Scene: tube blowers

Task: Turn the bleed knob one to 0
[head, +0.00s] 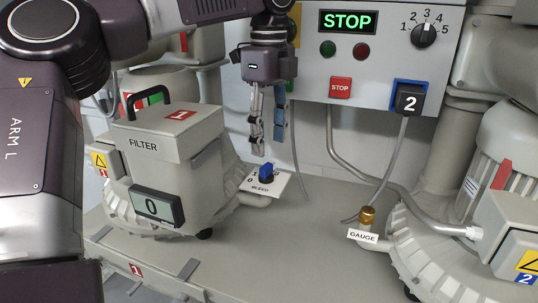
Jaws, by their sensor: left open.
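The bleed knob (266,172) is a small blue knob on a white plate (265,182) lettered BLEED, beside the filter box marked 1. A 0 shows at the plate's left side; I cannot tell exactly where the knob points. My left gripper (266,145) hangs from above with its fingers pointing down, just over the knob. It is open and empty, and its fingertips look apart from the knob. My right gripper is not in view.
The filter box (180,160) with a black handle and a display reading 0 (157,207) stands left of the knob. A control panel (375,60) reading STOP hangs behind. A brass gauge fitting (367,217) stands at the right. The grey bench between is clear.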

